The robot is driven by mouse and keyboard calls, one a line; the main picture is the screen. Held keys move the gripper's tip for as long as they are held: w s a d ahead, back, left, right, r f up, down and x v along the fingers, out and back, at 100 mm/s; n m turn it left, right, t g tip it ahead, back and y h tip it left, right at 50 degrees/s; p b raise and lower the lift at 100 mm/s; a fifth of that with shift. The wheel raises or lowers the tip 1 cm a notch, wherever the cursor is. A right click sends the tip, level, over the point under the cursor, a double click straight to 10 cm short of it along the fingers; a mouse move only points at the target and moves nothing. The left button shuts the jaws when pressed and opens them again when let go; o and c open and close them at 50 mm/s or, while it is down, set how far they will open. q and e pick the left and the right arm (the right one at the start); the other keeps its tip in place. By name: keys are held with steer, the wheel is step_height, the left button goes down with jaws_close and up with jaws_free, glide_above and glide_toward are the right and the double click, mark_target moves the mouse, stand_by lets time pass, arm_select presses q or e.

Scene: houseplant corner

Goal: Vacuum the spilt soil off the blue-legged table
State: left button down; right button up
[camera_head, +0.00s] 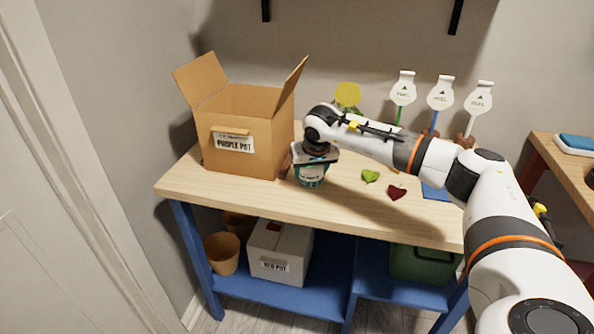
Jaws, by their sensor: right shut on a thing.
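The blue-legged table (240,200) has a pale wooden top and a blue lower shelf. My right gripper (316,158) is over the table's front middle, pointing down, shut on a teal container (311,176) with a white label. The container is upright at the tabletop; I cannot tell whether it touches the wood. I cannot make out a vacuum or any clear patch of spilt soil; my right arm hides part of the table's right side. My left gripper is not in view.
An open cardboard box (231,165) labelled "PURPLE POT" stands left of the container. A green leaf (370,176) and a dark red leaf (396,192) lie right of it. Tall white tags (403,88) stand behind. A white box (280,250) sits on the lower shelf.

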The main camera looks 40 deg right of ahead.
mark_target(336, 184)
steer(key=shift+s+d+f, duration=0.15)
steer(key=shift+s+d, duration=0.15)
steer(key=shift+s, duration=0.05)
steer(key=shift+s+d, duration=0.2)
steer(key=shift+s, duration=0.35)
steer(key=shift+s+d+f+p, duration=0.15)
steer(key=shift+s+d+p, duration=0.15)
steer(key=shift+s+d, duration=0.85)
steer(key=shift+s, duration=0.3)
steer(key=shift+s+d, duration=0.55)
steer(key=shift+s, duration=0.25)
arm_select(q)
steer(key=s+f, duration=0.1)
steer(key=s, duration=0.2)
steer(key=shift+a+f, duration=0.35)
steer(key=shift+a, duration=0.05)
steer(key=shift+p, duration=0.35)
